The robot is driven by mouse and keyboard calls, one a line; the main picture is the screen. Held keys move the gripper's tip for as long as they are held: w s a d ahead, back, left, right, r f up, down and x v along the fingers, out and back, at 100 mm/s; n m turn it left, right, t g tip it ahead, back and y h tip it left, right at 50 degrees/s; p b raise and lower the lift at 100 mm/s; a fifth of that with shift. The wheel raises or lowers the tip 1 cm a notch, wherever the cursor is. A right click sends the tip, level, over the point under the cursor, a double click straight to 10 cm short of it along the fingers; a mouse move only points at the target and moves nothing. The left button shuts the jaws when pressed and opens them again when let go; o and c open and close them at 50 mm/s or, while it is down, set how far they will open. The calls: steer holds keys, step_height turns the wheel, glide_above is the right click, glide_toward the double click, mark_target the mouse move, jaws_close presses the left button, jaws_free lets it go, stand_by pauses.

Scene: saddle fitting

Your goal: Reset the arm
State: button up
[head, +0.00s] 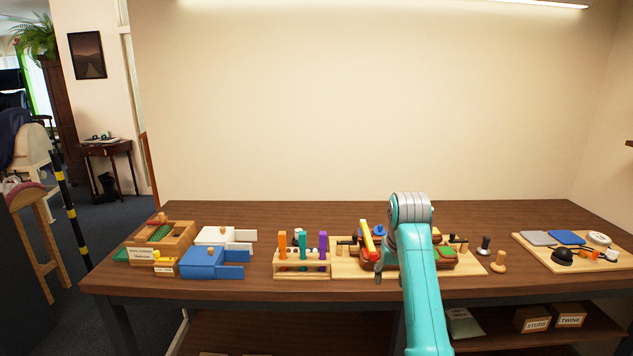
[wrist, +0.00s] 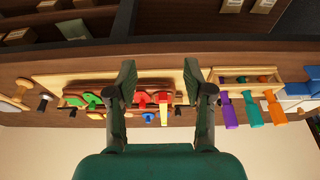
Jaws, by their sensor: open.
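My arm (head: 420,270) reaches up from the bottom of the head view and bends over the middle of the table. In the wrist view my gripper (wrist: 160,80) is open, with its two dark fingers spread apart and nothing between them. Beyond the fingers lies a brown saddle-like piece (wrist: 125,92) with green and red parts on a light wooden board (wrist: 60,79). The board also shows in the head view (head: 345,268), partly hidden behind my arm. The gripper's fingers are mostly hidden in the head view.
A wooden rack (head: 301,270) with orange, teal and purple handles stands left of the board. Further left are a blue box (head: 205,265), a white box (head: 218,236) and a wooden crate (head: 172,236). A tray (head: 545,256) of small items lies right. The front table edge is mostly clear.

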steer(key=s+f+t, duration=0.1)
steer(key=s+f, duration=0.3)
steer(key=f, duration=0.7)
steer(key=s+f+t, duration=0.1)
steer(key=s+f, duration=0.3)
steer(key=f, duration=0.8)
steer(key=s+f+t, duration=0.2)
steer(key=s+f, duration=0.4)
steer(key=s, duration=0.4)
steer(key=s+f+t, duration=0.1)
steer(key=s+f, duration=0.5)
steer(key=s, duration=0.3)
steer(key=s+r+t, duration=0.3)
steer(key=s, duration=1.9)
steer(key=s+r+t, duration=0.3)
steer(key=s+r, duration=1.2)
steer(key=r, duration=0.2)
steer(key=shift+s+r, duration=0.2)
steer(key=shift+s, duration=0.2)
